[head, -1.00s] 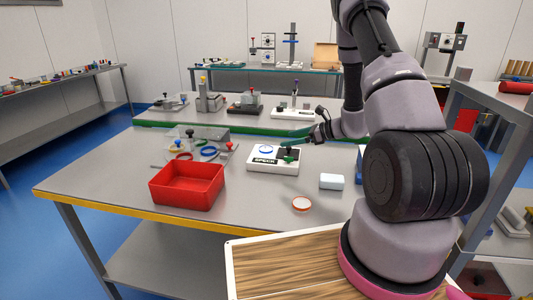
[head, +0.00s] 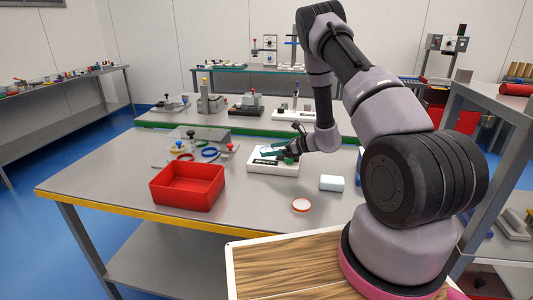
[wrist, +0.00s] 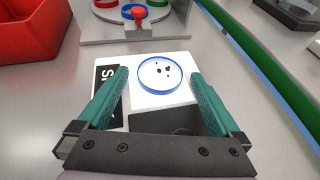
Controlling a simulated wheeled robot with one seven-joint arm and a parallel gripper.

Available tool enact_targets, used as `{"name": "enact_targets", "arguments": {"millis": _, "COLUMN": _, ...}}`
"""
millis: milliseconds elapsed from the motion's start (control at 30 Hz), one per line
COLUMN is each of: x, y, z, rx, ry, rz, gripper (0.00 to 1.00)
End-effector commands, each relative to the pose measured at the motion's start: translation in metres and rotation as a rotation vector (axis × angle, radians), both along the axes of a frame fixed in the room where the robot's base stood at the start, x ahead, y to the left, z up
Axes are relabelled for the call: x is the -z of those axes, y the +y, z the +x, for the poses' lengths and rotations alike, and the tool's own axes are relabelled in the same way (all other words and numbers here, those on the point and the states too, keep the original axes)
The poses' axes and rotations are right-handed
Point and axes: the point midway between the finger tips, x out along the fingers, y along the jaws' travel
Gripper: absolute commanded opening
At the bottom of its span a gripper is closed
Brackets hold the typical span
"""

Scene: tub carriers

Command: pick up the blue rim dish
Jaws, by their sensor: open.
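The blue rim dish (wrist: 160,75) is a shallow round dish with a white inside, dark specks and a blue rim. In the wrist view it lies on a white block (wrist: 177,106) with a black lettered label, ahead of and between my fingers. My gripper (wrist: 156,88) has two green fingers, spread open and empty, one to each side of the dish in the picture.
A red bin (head: 187,187) stands left of the block. A grey plate fixture with a red knob (head: 229,146) and coloured rings is behind the bin.

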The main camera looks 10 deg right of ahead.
Motion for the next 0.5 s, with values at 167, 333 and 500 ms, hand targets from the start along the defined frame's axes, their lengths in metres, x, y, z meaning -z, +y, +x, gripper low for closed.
{"name": "enact_targets", "arguments": {"millis": 167, "x": 0.0029, "y": 0.0065, "z": 0.0055, "rx": 0.001, "ry": -0.001, "rz": 0.001, "gripper": 1.0}}
{"name": "enact_targets", "arguments": {"millis": 333, "x": 0.0027, "y": 0.0062, "z": 0.0053, "rx": 0.001, "ry": -0.001, "rz": 0.001, "gripper": 0.81}}
{"name": "enact_targets", "arguments": {"millis": 500, "x": 0.0027, "y": 0.0062, "z": 0.0051, "rx": 0.001, "ry": -0.001, "rz": 0.001, "gripper": 0.16}}
